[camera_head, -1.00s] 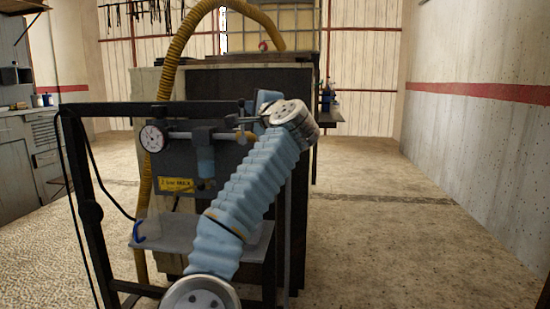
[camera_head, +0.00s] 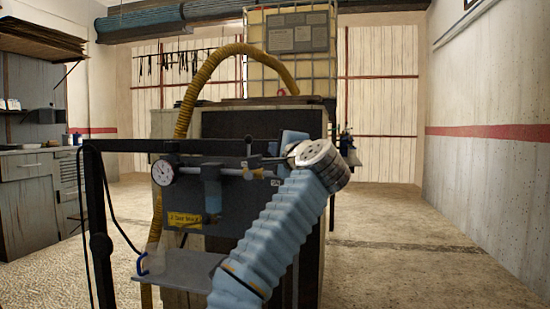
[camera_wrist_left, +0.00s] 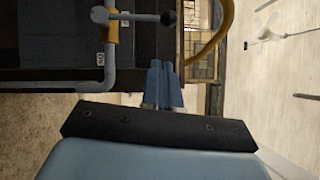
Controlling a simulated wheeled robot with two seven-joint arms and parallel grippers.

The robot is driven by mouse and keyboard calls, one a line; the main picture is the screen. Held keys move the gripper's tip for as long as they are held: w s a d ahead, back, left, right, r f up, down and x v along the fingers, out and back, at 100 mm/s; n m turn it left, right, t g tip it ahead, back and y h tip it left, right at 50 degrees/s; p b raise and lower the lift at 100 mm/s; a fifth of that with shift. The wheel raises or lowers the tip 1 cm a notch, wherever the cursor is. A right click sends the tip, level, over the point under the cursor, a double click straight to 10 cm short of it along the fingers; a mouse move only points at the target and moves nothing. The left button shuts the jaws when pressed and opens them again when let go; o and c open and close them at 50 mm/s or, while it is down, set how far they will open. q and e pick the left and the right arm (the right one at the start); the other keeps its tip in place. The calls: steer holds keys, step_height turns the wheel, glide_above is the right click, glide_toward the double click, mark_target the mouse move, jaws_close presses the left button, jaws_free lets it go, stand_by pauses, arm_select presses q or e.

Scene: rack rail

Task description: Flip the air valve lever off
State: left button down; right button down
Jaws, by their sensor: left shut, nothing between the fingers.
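The air valve lever (camera_head: 248,151) rises from the pipe on the dark panel. In the left wrist view, the lever (camera_wrist_left: 143,17) is a grey rod with a black ball knob (camera_wrist_left: 168,18), square to the grey pipe (camera_wrist_left: 110,60) at the orange valve body (camera_wrist_left: 112,31). My left gripper (camera_wrist_left: 161,63) is shut and empty, with its blue fingers together. It lies apart from the knob in that picture, below it. In the head view its fingertips are hard to make out behind my wrist. My right gripper is not in view.
The panel's gauge (camera_head: 162,172) and blue filter bowl (camera_head: 212,194) sit left of the lever. A grey shelf (camera_head: 185,268) juts out below. A black frame (camera_head: 97,220) stands at left, and a yellow hose (camera_head: 188,100) arches behind. Open floor lies to the right.

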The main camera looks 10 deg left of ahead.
arm_select(q)
steer(key=b+v, duration=0.3)
steer(key=v, duration=0.4)
steer(key=shift+w, duration=0.1)
